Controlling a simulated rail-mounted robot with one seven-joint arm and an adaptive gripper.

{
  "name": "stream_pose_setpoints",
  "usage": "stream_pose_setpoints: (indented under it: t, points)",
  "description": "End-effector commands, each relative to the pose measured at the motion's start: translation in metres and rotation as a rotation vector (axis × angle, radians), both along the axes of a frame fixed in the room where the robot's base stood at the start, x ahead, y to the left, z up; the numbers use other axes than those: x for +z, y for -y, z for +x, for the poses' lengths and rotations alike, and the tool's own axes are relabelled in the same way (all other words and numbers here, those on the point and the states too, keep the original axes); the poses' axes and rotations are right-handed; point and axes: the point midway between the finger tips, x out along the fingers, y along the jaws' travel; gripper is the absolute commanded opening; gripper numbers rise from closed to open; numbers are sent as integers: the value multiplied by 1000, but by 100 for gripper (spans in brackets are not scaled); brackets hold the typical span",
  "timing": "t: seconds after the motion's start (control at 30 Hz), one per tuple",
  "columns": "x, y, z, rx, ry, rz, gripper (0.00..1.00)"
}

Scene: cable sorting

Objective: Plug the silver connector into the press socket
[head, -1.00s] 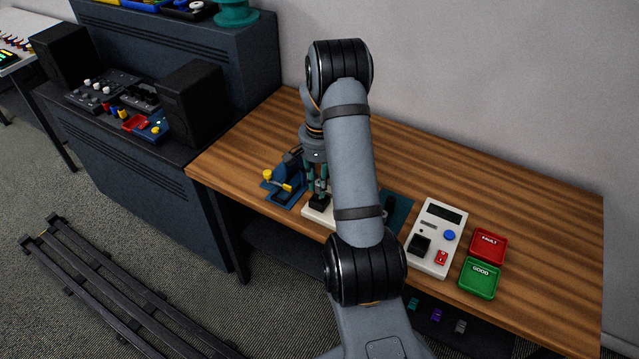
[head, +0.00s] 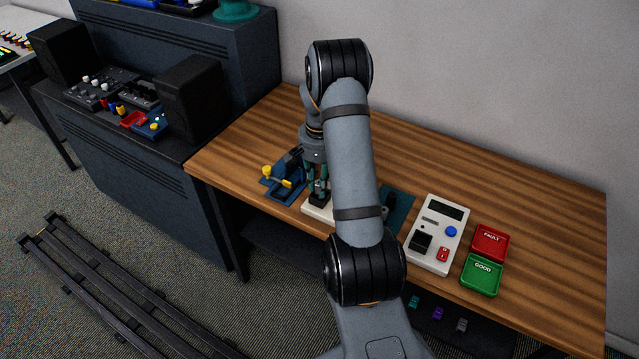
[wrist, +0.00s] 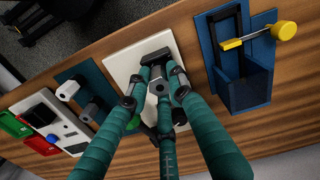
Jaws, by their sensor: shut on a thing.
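My gripper (wrist: 158,88) has teal fingers with grey tips, closed around a small grey piece that looks like the silver connector; the tips mostly hide it. The gripper also shows in the head view (head: 318,184), pointing down over a black block (wrist: 155,58) on a white plate (wrist: 122,66). Whether the grey piece touches the block or sits in it, I cannot tell. A blue press-like fixture (head: 284,180) with a yellow-knobbed lever stands just left of the gripper in the head view and at the right in the wrist view (wrist: 249,92).
A teal plate (head: 401,204) with upright posts is partly behind my arm. Right of it are a white tester (head: 455,232) with a black socket, a red FAULT tray (head: 490,242) and a green GOOD tray (head: 481,275). The back of the wooden table (head: 520,190) is clear.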

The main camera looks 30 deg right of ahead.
Motion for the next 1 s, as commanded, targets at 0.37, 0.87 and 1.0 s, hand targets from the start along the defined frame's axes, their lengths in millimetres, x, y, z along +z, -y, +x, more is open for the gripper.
stream_pose_setpoints:
  t: [0.37,0.87,1.0]
  points:
    - [-9,0,0,0,0,0,0]
    - [-14,0,0,0,-1,1,0]
    - [-14,0,-1,0,-1,0,27]
